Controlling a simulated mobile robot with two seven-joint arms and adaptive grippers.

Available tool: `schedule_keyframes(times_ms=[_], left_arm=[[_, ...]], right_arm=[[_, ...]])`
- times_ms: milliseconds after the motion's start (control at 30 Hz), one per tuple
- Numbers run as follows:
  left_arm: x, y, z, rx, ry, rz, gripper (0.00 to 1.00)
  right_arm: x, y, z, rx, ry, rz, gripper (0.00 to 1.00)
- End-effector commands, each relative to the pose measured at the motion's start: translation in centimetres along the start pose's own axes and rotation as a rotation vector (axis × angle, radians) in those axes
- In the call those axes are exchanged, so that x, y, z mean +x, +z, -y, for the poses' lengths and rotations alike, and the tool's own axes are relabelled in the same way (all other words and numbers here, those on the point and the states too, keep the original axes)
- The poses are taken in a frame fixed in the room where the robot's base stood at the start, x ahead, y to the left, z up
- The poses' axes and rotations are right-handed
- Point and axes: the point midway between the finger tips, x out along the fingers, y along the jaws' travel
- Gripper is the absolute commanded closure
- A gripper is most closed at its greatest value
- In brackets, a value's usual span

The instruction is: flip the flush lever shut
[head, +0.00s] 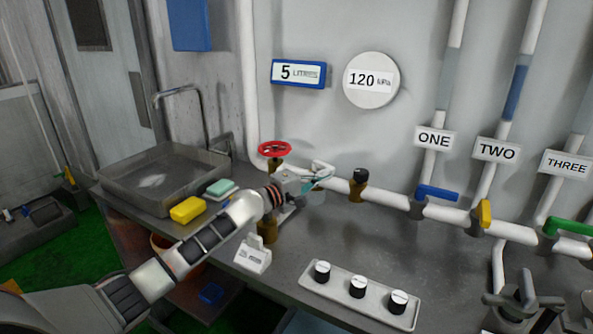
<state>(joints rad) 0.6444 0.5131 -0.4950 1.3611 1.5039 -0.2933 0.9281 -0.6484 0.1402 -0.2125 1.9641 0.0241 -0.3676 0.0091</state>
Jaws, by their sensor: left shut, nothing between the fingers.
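My left arm reaches in from the lower left. Its gripper (322,174) is shut and empty over the counter, in front of the white pipe. A small teal piece (316,184) shows right at the fingertips, largely covered by them; it looks like a lever handle. I cannot tell its angle or whether the fingers touch it. No lever carries a readable flush label. Blue (438,193), yellow (485,214) and green (569,227) lever handles sit on the pipe to the right, under signs ONE, TWO and THREE. My right gripper is not in view.
A red handwheel (275,149) stands behind my left wrist, and a black-topped brass valve (358,184) right of the gripper. A sink (163,178), yellow sponge (187,209), white fixture (252,255) and knob panel (358,292) surround the arm.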

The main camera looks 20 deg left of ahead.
Motion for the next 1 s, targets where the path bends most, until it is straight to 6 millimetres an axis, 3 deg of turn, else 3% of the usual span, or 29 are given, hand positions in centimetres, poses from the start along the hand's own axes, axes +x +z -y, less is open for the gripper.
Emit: schedule_keyframes(times_ms=[500, 1000], left_arm=[[2.8, 1.0, 0.0, 0.0, 0.0, 0.0, 1.0], [3.4, 1.1, 0.0, 0.0, 0.0, 0.001, 1.0]], right_arm=[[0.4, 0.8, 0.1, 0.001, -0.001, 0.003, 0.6], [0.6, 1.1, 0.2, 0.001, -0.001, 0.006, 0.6]])
